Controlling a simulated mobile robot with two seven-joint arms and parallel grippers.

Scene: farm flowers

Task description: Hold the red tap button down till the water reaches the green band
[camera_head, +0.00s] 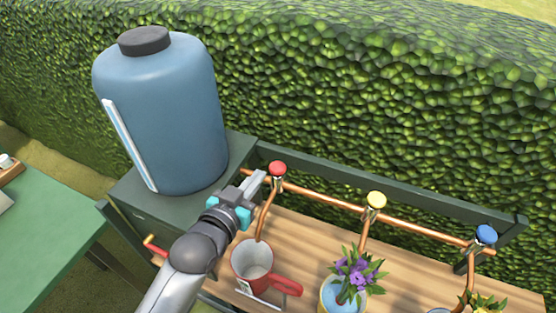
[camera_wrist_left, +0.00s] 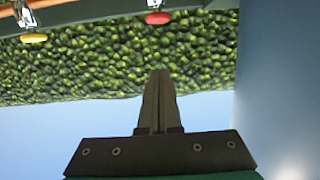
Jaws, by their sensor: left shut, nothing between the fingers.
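The red tap button (camera_head: 278,168) tops the leftmost tap on a copper pipe in the head view. It also shows at the top of the left wrist view (camera_wrist_left: 157,18). A red and white watering can (camera_head: 253,262) stands on the wooden shelf below that tap's spout. I cannot make out the green band or the water level. My left gripper (camera_head: 256,184) is shut and empty, just left of the red button and apart from it. Its closed fingers show in the left wrist view (camera_wrist_left: 158,90). My right gripper is not in view.
A blue tank (camera_head: 165,115) stands left of the taps. A yellow button (camera_head: 376,200) and a blue button (camera_head: 486,234) top the other taps. Purple flowers in a pot (camera_head: 330,297) stand under the yellow one. A hedge (camera_head: 400,90) runs behind; a green table (camera_head: 45,240) is left.

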